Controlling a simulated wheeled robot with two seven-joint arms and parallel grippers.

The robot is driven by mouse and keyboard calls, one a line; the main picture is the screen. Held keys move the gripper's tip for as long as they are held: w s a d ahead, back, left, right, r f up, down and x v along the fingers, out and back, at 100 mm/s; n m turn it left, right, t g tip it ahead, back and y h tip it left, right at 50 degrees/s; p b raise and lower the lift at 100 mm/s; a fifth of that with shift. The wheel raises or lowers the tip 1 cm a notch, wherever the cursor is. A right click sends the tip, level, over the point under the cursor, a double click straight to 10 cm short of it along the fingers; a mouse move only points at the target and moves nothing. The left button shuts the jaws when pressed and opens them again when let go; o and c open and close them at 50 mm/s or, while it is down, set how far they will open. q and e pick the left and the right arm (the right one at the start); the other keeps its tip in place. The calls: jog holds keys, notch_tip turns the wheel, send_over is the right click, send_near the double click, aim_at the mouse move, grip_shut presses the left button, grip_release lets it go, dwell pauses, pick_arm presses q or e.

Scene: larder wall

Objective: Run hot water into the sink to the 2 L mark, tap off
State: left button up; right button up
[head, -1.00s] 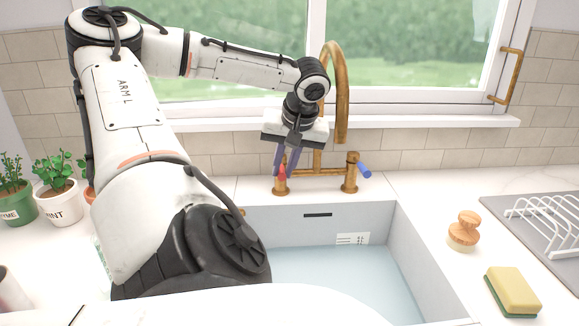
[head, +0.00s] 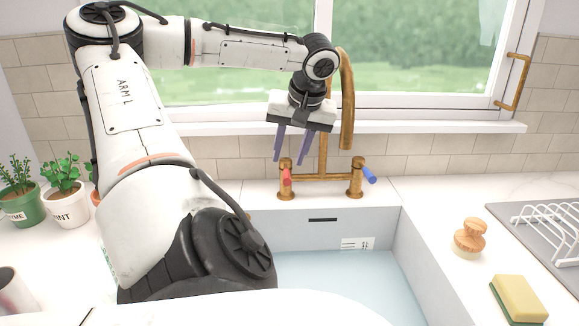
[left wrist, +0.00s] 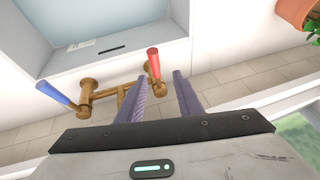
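The sink (head: 290,228) holds pale blue water (head: 335,275), whose surface lies close under a small white marked label (head: 357,243) on the back wall; its figures are too small to read. The brass tap (head: 346,110) has a red handle (head: 287,177) on the left and a blue handle (head: 369,176) on the right. No stream shows below the spout. My left gripper (head: 291,158) is open and empty, just above the red handle. In the left wrist view the red handle (left wrist: 153,62) stands just beyond the spread fingertips. My right gripper is out of view.
Potted herbs (head: 64,195) stand on the left counter. A wooden brush (head: 469,238), a yellow sponge (head: 518,300) and a dish rack (head: 550,232) are on the right counter. The window (head: 420,60) is behind the tap.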

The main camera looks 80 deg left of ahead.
pick_arm(q)
notch_tip(320, 180, up, 5)
jog(key=shift+r, duration=0.1)
dwell(0.7)
